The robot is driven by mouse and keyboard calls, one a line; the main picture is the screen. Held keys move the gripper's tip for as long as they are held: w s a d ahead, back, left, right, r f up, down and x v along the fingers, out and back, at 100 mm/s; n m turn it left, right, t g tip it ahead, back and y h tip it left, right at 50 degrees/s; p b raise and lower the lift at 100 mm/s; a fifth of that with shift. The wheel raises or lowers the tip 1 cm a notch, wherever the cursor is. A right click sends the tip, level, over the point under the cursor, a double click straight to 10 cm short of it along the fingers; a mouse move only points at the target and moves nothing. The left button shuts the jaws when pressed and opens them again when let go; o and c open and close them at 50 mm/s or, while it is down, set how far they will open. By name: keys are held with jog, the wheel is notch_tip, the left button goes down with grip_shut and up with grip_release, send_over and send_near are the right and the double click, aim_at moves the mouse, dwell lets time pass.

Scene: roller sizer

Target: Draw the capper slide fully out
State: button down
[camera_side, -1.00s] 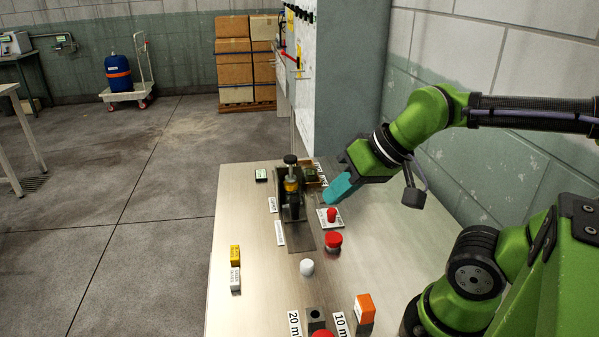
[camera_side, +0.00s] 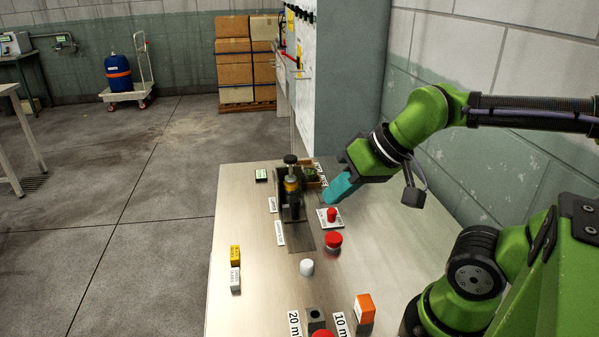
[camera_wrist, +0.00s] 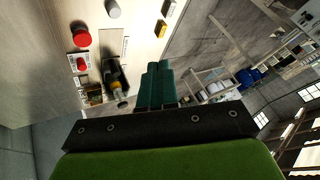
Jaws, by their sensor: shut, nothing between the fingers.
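The capper (camera_side: 291,192) is a dark upright device with a black knob on top and an amber band, standing on a dark base plate (camera_side: 303,237) on the bench. It also shows in the wrist view (camera_wrist: 115,75). I cannot make out its slide as a separate part. My gripper (camera_side: 330,198) has teal fingers, shut and empty. They point down and left, just right of the capper and above the bench. In the wrist view the fingers (camera_wrist: 157,72) lie together. Whether they touch the capper cannot be told.
A small red button on a white plate (camera_side: 332,223) and a larger red button (camera_side: 333,240) stand close by. A white knob (camera_side: 307,267), yellow and white blocks (camera_side: 235,254) and an orange block (camera_side: 365,306) stand nearer.

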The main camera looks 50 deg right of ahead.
dwell(0.4)
jog(key=c, duration=1.7)
grip_release()
jog(key=shift+o, duration=1.1)
jog(key=shift+w+d+f, duration=0.1)
jog(key=shift+f, duration=0.2)
jog(key=o, duration=0.4)
jog(key=w, duration=0.1)
jog(key=w+d+f+g, duration=0.1)
jog(key=shift+w+d+m, duration=0.15)
jog(key=shift+w+m, duration=0.2)
jog(key=shift+m, duration=0.05)
jog(key=m+g+h, duration=0.2)
jog(key=m+g, duration=0.4)
jog(key=m, duration=0.7)
send_over(295, 200)
notch_tip(295, 200, down, 4)
notch_tip(295, 200, down, 16)
jog(key=shift+r, duration=0.1)
